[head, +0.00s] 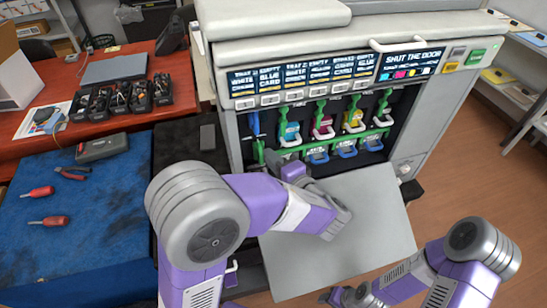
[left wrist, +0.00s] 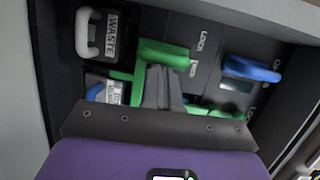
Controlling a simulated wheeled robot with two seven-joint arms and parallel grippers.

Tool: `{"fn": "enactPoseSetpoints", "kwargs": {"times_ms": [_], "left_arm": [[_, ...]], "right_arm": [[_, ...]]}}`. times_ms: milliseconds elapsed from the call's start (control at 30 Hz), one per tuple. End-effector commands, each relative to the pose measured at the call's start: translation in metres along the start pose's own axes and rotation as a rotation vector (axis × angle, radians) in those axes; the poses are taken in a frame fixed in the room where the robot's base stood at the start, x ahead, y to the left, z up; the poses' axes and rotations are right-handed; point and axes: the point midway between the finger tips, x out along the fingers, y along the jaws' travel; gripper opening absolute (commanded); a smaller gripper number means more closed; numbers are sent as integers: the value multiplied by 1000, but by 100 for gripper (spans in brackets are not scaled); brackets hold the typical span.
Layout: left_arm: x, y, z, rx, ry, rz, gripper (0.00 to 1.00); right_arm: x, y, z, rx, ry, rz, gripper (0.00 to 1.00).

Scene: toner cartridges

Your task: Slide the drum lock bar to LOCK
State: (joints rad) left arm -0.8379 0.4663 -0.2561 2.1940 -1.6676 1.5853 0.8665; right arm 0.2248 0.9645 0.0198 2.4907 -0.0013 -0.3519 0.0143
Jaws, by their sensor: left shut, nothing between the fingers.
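The printer (head: 232,140) has its front door open, with a row of toner slots inside. A green bar (head: 345,140) runs across below the cartridges, with upright green levers above it. In the left wrist view a green handle (left wrist: 163,53) stands beside LOCK lettering, and more green shows lower right. My left gripper (head: 274,157) is at the left end of the opening, by the lower green parts. In the left wrist view its fingers (left wrist: 162,85) are together and empty, overlapping the green handle's lower edge; contact is unclear. My right gripper (head: 335,297) is low at the bottom edge, fingers unclear.
The lowered grey door (head: 310,270) lies under my left forearm. Blue handles (head: 373,145) line the lower slots. A white handle marked WASTE (left wrist: 88,35) is at the left in the wrist view. A blue-topped table (head: 100,220) with tools stands left.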

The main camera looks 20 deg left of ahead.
Motion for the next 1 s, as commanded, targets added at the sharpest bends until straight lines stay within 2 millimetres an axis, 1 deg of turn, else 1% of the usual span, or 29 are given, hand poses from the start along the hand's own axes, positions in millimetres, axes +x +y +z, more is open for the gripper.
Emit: {"fn": "enactPoseSetpoints", "kwargs": {"times_ms": [400, 533, 1000], "left_arm": [[4, 0, 14, -1, -5, 0, 0], [1, 0, 13, -1, -3, 0, 0], [-53, 6, 17, 0, 0, 0, 0]], "right_arm": [[3, 1, 0, 0, 0, 0, 49], [3, 1, 0, 0, 0, 0, 49], [13, 5, -1, 0, 0, 0, 49]]}}
